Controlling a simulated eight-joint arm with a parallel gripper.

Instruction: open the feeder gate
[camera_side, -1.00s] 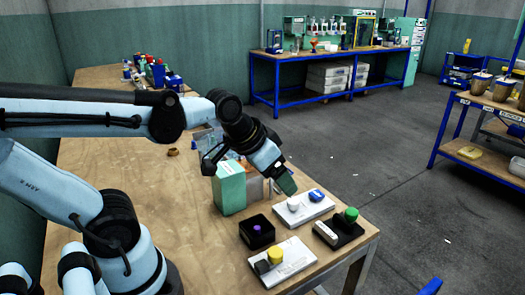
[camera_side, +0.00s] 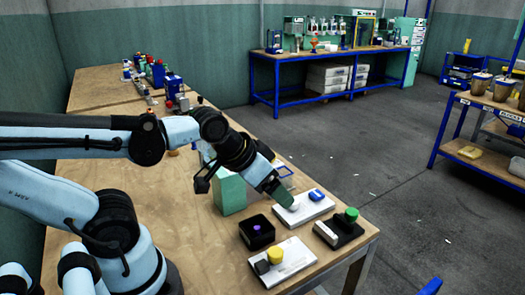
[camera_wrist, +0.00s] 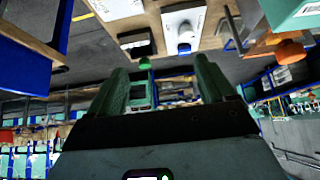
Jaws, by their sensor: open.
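No part in view is clearly marked as the feeder gate, so I cannot tell which it is. My gripper (camera_side: 284,197) is over the white plate (camera_side: 318,208) with a blue part (camera_side: 316,195). Its fingers hide part of that plate, and touching or apart is unclear. In the wrist view my gripper (camera_wrist: 162,78) is open, with nothing between its two green fingers. A black base (camera_side: 345,236) with a green knob (camera_side: 351,215) and a pale bar stands to the right. The green knob also shows in the wrist view (camera_wrist: 145,62).
A teal box (camera_side: 229,193) stands just left of my gripper. Nearer the camera are a black open box (camera_side: 243,240) with a purple part inside and a white plate (camera_side: 296,258) with a yellow knob (camera_side: 275,255). The middle of the wooden table (camera_side: 180,200) is mostly clear.

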